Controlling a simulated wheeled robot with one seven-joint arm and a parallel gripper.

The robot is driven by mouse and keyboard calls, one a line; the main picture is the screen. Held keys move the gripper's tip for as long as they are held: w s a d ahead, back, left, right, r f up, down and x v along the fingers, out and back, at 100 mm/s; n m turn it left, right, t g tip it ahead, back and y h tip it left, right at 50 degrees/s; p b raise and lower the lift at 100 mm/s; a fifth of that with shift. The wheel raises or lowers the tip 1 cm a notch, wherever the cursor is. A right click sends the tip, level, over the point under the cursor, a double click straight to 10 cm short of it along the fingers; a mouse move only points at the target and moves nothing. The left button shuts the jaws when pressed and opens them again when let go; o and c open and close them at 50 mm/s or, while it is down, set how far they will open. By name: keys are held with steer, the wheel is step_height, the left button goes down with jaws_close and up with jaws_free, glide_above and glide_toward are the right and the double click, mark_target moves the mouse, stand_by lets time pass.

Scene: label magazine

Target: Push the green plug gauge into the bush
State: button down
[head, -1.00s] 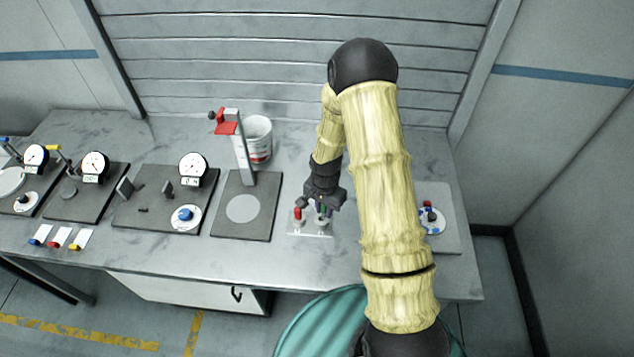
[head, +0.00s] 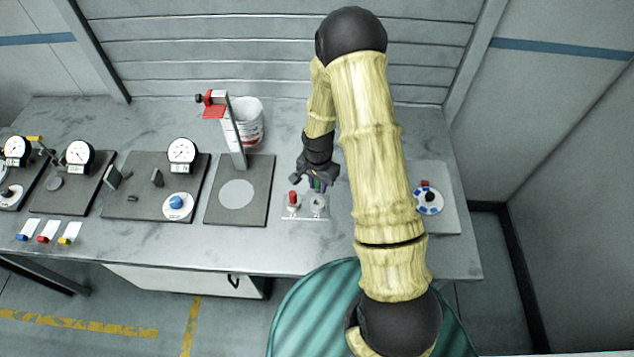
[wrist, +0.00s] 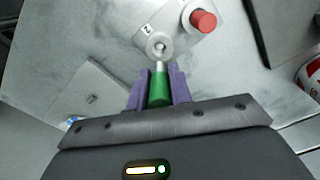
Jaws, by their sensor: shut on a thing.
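The green plug gauge (wrist: 158,90) is held between the two purple fingers of my gripper (wrist: 157,84), its bare metal end pointing away toward the bush. The bush (wrist: 160,46) is a pale round ring with a dark hole on a light plate (wrist: 143,16). The gauge's metal end shows right at the near side of the ring in the wrist view; I cannot tell whether it touches.
A red-topped piece (head: 293,197) stands on the same plate, left of the bush. A dark stand with a grey post (head: 236,150) is further left, with a white bucket (head: 248,122) behind. A grey board with a blue-white disc (head: 429,201) lies right, partly behind my arm.

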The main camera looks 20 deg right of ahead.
mark_target(317, 192)
steer(key=shift+s+f, duration=0.1)
steer(key=shift+f, duration=0.5)
steer(key=f+b, duration=0.2)
steer(key=shift+a+f+b, duration=0.2)
steer(key=shift+f+b, duration=0.1)
steer(key=shift+d+f+b, duration=0.1)
steer(key=shift+f+b, duration=0.25)
steer(key=shift+f, duration=0.05)
stand_by(1.2)
steer(key=shift+f+b, duration=1.15)
steer(key=shift+b, duration=0.05)
steer(key=c, duration=1.2)
jaws_free()
steer(key=shift+o, duration=0.2)
steer(key=shift+r, duration=0.15)
step_height(317, 192, up, 17)
steer(key=b, duration=0.4)
